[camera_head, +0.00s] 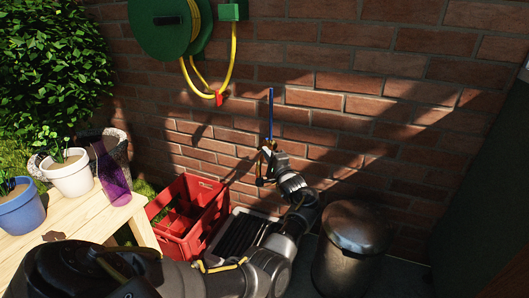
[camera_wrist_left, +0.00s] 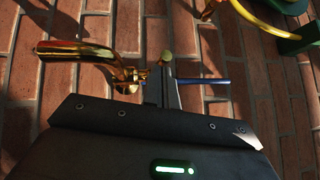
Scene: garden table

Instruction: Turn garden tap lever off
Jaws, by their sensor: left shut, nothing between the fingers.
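The blue tap lever (camera_head: 270,108) stands upright against the brick wall in the head view. The brass tap (camera_wrist_left: 82,50) shows in the left wrist view, with its curved spout at left. The lever (camera_wrist_left: 207,81) shows there as a blue bar pointing right. My left gripper (camera_head: 269,148) is shut and empty, close in front of the tap at the lever's lower end. In the left wrist view the shut fingers (camera_wrist_left: 168,75) lie between spout and lever, hiding part of the tap. I cannot tell whether they touch the lever. My right gripper is not in view.
A green hose reel (camera_head: 168,28) with yellow hose hangs on the wall. A red crate (camera_head: 178,241) and a dark crate (camera_head: 213,246) stand below. A dark metal bin (camera_head: 352,240) is right of my arm. The wooden table (camera_head: 88,217) with pots is at left.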

